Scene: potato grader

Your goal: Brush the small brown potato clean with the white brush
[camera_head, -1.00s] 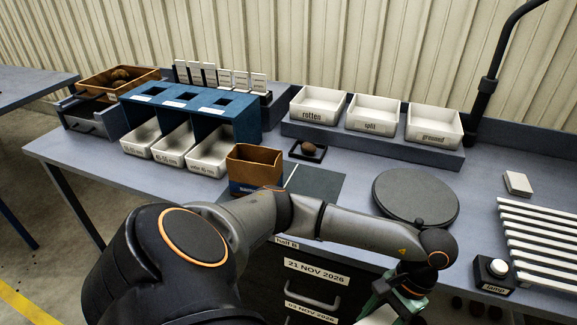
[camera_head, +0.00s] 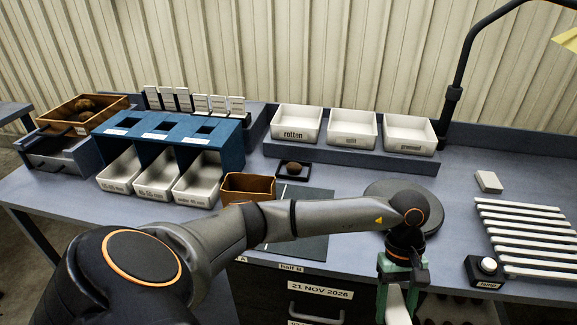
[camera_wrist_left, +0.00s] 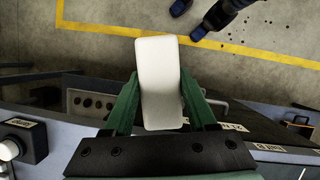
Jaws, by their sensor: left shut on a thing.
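A small brown potato (camera_head: 294,167) lies in a shallow black tray (camera_head: 281,174) at the back middle of the bench. My left gripper (camera_head: 398,288) is in front of the bench, in front of and to the right of the potato and well apart from it. It is shut on a white block-like brush (camera_wrist_left: 160,75), which sticks out between the green fingers in the left wrist view. The brush also shows below the fingers in the head view (camera_head: 397,309). No bristles can be made out. My right gripper is not in view.
My left arm partly covers a dark round turntable (camera_head: 378,190) and mat (camera_head: 315,200). A brown box (camera_head: 248,188) stands left of the mat. White trays (camera_head: 296,125) line the back. A white block (camera_head: 488,181) and slatted rack (camera_head: 525,232) lie right. A person's feet (camera_wrist_left: 200,31) show on the floor.

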